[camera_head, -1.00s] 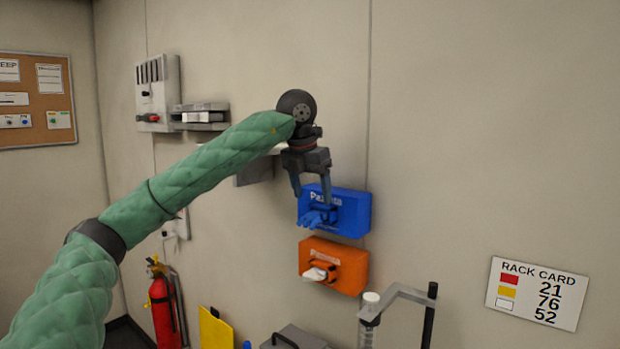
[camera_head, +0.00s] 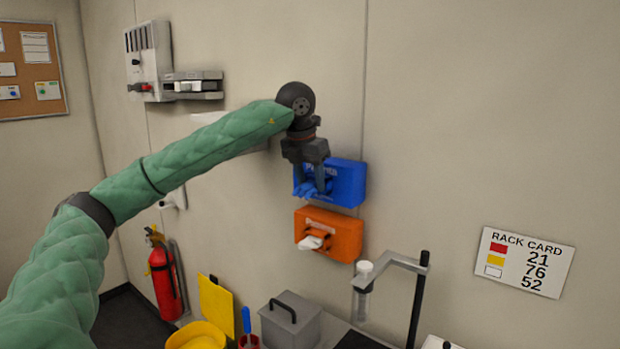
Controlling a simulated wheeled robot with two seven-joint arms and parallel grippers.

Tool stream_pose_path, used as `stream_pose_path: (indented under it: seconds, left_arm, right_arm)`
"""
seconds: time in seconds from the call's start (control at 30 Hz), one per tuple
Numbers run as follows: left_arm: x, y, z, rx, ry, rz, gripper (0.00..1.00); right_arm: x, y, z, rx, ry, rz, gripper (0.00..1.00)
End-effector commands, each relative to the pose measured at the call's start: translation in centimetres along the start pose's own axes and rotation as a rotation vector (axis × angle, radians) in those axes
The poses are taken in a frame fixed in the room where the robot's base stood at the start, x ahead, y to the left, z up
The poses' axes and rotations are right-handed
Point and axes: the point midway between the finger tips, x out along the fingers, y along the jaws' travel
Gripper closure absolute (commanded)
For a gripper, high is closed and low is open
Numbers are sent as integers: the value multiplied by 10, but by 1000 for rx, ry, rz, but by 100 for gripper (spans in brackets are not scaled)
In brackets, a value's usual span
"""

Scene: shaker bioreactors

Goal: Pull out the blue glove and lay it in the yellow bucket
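The blue glove (camera_head: 305,191) sticks out of the slot of a blue wall box (camera_head: 346,184). My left gripper (camera_head: 311,189) points down in front of that box. Its two fingers are apart, one on each side of the glove, and partly hide it. I cannot tell whether they touch it. The yellow bucket (camera_head: 190,333) stands at the bottom edge, partly cut off by the frame. My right gripper is out of view.
An orange box (camera_head: 343,236) with a white glove hangs just below the blue one. Below are a grey handled box (camera_head: 290,318), a stand with a clamp (camera_head: 418,300) and a yellow panel (camera_head: 216,305). A fire extinguisher (camera_head: 164,275) stands at left.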

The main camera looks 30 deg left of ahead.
Motion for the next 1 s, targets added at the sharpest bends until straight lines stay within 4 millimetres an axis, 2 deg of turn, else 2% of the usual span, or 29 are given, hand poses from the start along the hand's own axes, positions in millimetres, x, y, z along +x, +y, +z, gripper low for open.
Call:
stream_pose_path:
  seconds: [1.0]
  left_arm:
    - [-3,0,-13,0,0,0,67]
  right_arm:
    - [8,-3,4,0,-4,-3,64]
